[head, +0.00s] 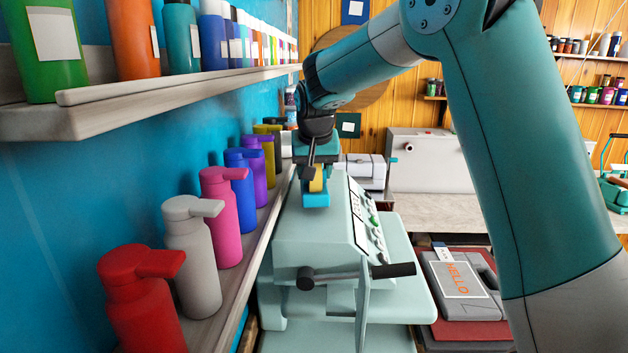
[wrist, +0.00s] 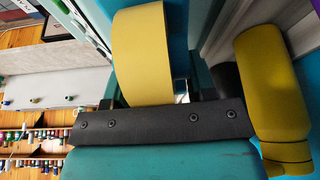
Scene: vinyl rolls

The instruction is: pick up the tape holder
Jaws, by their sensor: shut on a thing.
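The tape holder (head: 315,199) is a small blue piece with a roll of yellow tape (head: 316,181) in it. It is at the top of the pale green machine in the head view; I cannot tell whether it touches the machine. My gripper (head: 317,172) points down from above and is shut on the holder. In the wrist view the yellow tape (wrist: 143,50) fills the upper middle, beyond the black bar of my gripper. My gripper hides much of the holder there, and the fingertips are hard to make out.
The pale green machine (head: 310,240) with a black-handled lever (head: 350,274) stands below. Pump bottles (head: 190,250) line a low shelf at left, under a higher bottle shelf (head: 180,90). A yellow bottle (wrist: 270,90) is close on the right in the wrist view.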

